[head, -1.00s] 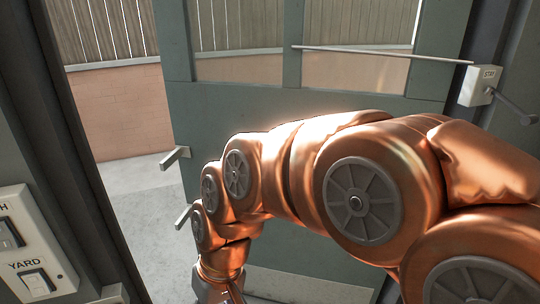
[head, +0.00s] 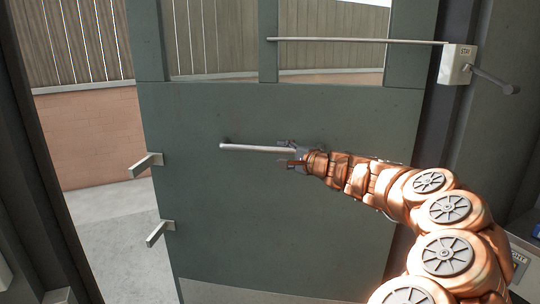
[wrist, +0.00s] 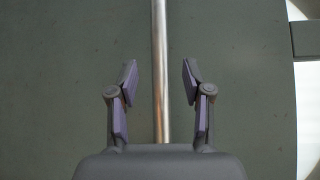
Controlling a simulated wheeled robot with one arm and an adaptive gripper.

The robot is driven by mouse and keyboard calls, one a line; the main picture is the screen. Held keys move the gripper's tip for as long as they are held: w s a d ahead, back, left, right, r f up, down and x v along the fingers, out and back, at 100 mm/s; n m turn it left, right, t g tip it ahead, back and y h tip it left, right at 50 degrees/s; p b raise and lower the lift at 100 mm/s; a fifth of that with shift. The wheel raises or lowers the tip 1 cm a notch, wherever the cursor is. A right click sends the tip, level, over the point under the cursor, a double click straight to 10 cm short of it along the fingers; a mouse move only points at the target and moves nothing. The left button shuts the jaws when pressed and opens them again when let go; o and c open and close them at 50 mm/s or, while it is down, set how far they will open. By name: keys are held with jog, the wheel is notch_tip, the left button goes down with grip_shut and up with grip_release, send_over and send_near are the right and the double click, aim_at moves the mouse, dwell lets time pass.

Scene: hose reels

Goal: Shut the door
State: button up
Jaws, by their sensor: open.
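The grey-green door (head: 290,220) stands partly open, with a gap at its left side onto an outdoor yard. A horizontal metal bar handle (head: 255,148) crosses its middle. My gripper (head: 290,155) is at the right part of this bar. In the wrist view, my gripper (wrist: 160,80) is open, and the bar (wrist: 160,50) runs between its two fingers without visible contact. Two light metal latch pieces, an upper one (head: 146,165) and a lower one (head: 160,232), stick out at the door's left edge.
A stay box (head: 457,65) with a lever (head: 495,82) is on the frame at upper right, and a thin rod (head: 360,41) runs from it across the door's windows. Outside are a brick wall (head: 100,140), a fence and pale ground (head: 110,230).

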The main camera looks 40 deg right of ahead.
aim_at(273, 150)
jog(key=shift+x, duration=3.9)
grip_shut()
